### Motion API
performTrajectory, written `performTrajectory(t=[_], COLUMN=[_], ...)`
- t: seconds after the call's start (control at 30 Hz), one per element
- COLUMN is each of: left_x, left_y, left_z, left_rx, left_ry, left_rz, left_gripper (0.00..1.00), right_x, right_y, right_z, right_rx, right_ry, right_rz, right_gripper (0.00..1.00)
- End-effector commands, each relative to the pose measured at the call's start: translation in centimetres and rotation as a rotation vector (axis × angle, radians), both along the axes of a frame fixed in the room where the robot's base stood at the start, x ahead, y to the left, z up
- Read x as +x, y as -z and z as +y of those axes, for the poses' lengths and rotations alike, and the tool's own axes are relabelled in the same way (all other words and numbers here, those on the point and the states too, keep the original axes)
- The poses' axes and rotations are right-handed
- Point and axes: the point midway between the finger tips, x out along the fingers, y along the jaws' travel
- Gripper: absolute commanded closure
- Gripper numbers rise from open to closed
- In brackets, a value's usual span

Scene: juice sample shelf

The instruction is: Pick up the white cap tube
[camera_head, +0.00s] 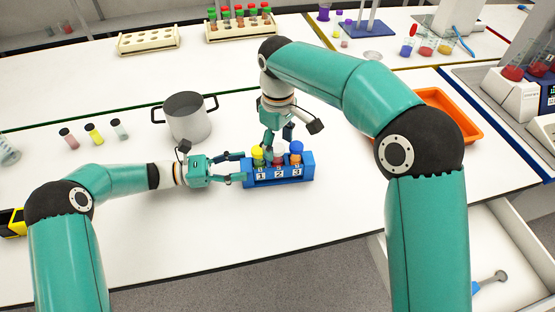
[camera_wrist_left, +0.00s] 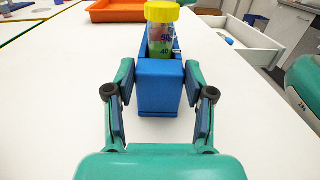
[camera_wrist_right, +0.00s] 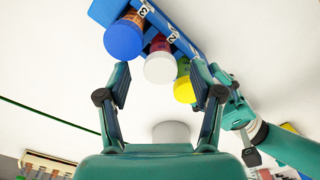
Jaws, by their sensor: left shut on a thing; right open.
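The white cap tube (camera_wrist_right: 160,66) stands in the middle slot, marked 2, of the blue rack (camera_head: 300,172). In the head view my right gripper partly hides it. My right gripper (camera_wrist_right: 160,80) points down above the rack, open and empty, with the white cap between its fingertips in the right wrist view. The yellow cap tube (camera_head: 258,153) is in slot 1 and the blue cap tube (camera_head: 296,147) in slot 3. My left gripper (camera_wrist_left: 158,82) is shut on the rack's left end; its fingers lie along both sides in the left wrist view.
A metal pot (camera_head: 188,120) stands behind my left gripper. Tube racks (camera_head: 240,27) stand at the back, and an orange tray (camera_head: 445,112) is to the right. The table front is clear.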

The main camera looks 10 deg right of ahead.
Motion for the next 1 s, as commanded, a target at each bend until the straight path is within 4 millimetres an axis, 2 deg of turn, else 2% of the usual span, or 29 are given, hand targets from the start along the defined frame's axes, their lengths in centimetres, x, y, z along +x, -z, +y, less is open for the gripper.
performTrajectory(t=[0.03, 0.2, 0.5, 0.87, 0.9, 1.0], left_x=[0.0, 0.0, 0.0, 0.0, 0.0, 0.0], left_y=[0.0, 0.0, 0.0, 0.0, 0.0, 0.0], left_z=[0.0, 0.0, 0.0, 0.0, 0.0, 0.0], left_rx=[0.0, 0.0, 0.0, 0.0, 0.0, 0.0], left_ry=[0.001, 0.0, 0.0, 0.0, 0.0, 0.0], left_rz=[0.0, 0.0, 0.0, 0.0, 0.0, 0.0], left_gripper=[0.89, 0.89, 0.89, 0.89, 0.89, 0.89], right_x=[0.0, 0.1, 0.1, 0.1, 0.1, 0.1], right_y=[0.9, 2.9, 3.3, 3.2, 3.2, 3.2], right_z=[0.0, 0.1, 0.1, 0.1, 0.1, 0.1], right_rx=[-0.002, -0.001, 0.0, 0.0, 0.0, 0.0], right_ry=[-0.001, 0.001, 0.001, 0.001, 0.001, 0.001], right_rz=[0.005, 0.003, 0.0, 0.0, 0.0, 0.0], right_gripper=[0.34, 0.34, 0.36, 0.96, 1.0, 1.0])
